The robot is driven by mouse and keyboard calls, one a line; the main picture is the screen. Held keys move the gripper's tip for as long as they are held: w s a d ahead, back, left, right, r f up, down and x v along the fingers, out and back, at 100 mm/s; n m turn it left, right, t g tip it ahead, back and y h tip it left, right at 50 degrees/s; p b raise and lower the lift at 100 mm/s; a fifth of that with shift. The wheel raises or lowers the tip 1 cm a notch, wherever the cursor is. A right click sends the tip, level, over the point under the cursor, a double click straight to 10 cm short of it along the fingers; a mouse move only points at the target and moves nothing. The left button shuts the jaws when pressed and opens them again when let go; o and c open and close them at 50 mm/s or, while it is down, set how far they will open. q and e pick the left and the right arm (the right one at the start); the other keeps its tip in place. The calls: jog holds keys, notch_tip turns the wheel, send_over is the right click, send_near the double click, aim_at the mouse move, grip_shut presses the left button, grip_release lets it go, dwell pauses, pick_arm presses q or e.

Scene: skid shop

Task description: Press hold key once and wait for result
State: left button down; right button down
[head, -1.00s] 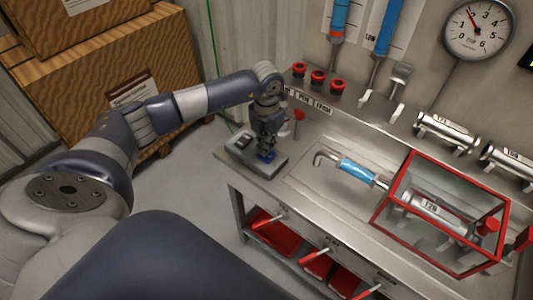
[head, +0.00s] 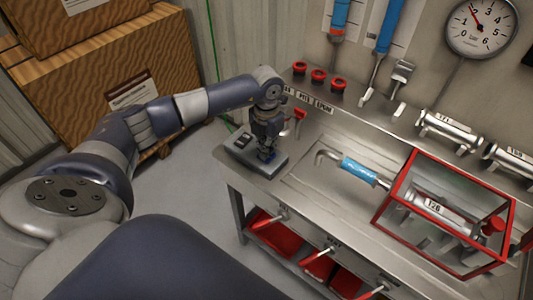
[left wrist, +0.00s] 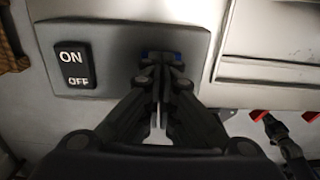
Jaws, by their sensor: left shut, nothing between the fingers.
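A grey control box (head: 236,156) sits at the near left corner of the steel bench. It carries a black ON/OFF rocker (head: 243,140), readable in the left wrist view (left wrist: 74,58). To the right of the rocker is a blue key (head: 266,155), mostly hidden under my left gripper (head: 266,149). In the left wrist view the closed fingertips (left wrist: 161,64) lie over the blue key (left wrist: 146,54), and only its blue edges show. The fingers hold nothing. I cannot tell whether they touch the key or press it. My right gripper is not in view.
A red-framed clear guard (head: 409,166) encloses a cylinder on the bench, with a blue-handled tool (head: 358,171) to its left. Red caps (head: 317,75) line the back ledge. A pressure gauge (head: 482,28) hangs on the wall. Wooden crates (head: 160,50) stand at left.

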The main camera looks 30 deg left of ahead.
pick_arm(q)
jog(key=shift+f, duration=0.15)
jog(key=shift+r+p, duration=0.5)
jog(key=shift+r, duration=0.3)
notch_tip(320, 180, up, 6)
jog(key=p, duration=0.4)
jog(key=shift+r, duration=0.25)
